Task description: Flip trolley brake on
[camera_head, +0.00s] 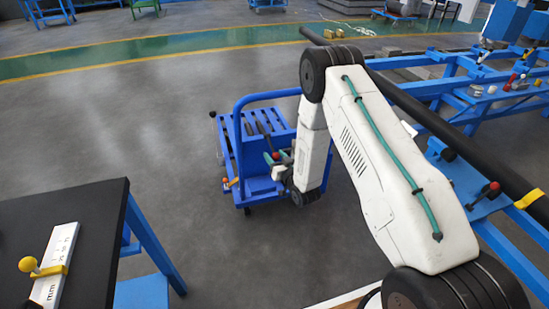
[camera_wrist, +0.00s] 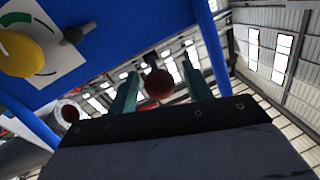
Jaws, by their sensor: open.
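The blue trolley (camera_head: 240,138) stands on the floor in the middle of the head view, with a tall blue push handle. My gripper (camera_head: 277,158) is at its right side, and its green fingers are spread. A red ball knob (camera_head: 276,155) shows at the fingers. In the wrist view, my open gripper (camera_wrist: 160,70) has a red ball (camera_wrist: 158,83) between its two green fingers; contact cannot be told. An orange lever (camera_head: 231,183) sits at the trolley's lower left. I cannot tell which part is the brake, nor its setting.
A blue panel (camera_wrist: 110,30) in the wrist view carries a yellow knob (camera_wrist: 22,52) on a white dial. A black-topped table (camera_head: 95,225) is at left. A blue frame (camera_head: 430,88) and long dark pipe (camera_head: 420,112) are at right. Floor left of the trolley is clear.

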